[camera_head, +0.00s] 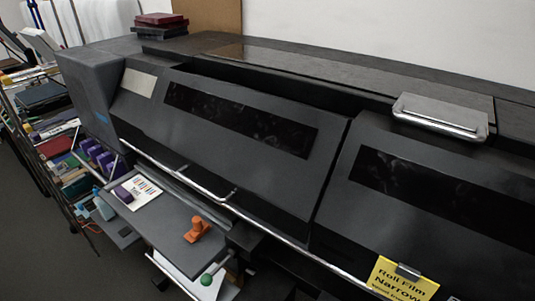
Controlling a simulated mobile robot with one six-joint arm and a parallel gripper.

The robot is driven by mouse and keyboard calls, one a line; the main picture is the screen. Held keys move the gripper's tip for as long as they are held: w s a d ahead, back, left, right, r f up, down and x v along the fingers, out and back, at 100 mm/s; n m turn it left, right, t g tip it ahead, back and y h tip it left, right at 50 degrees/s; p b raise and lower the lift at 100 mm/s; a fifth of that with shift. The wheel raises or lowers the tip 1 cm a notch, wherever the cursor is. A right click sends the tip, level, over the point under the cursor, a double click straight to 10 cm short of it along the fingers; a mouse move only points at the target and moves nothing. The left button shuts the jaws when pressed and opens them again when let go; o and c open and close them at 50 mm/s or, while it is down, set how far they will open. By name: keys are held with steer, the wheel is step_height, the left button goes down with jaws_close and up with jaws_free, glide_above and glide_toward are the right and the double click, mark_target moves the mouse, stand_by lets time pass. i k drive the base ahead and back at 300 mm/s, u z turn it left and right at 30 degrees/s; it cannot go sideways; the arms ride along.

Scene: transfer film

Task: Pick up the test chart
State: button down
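The test chart (146,186) looks to be the white sheet with small coloured marks. It lies flat on the grey shelf (165,222) at the front of the large dark printer, in the left half of the head view. A small dark purple object (122,194) sits on or against the sheet's left part and covers a bit of it. My gripper is not in view.
The dark printer (240,150) fills most of the view. An orange object (198,229) stands on the shelf, right of the sheet. A yellow sign (402,282) is at lower right. Cluttered racks (60,140) stand at left. Dark floor (40,250) is open at lower left.

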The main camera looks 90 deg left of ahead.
mark_target(137, 192)
steer(key=u, duration=1.15)
steer(key=k, duration=0.1)
steer(key=u, duration=2.95)
steer(key=k, duration=0.9)
steer(key=z, duration=0.15)
steer(key=i, duration=0.9)
steer(key=u, duration=0.1)
steer(key=k, duration=0.1)
steer(key=u, duration=0.05)
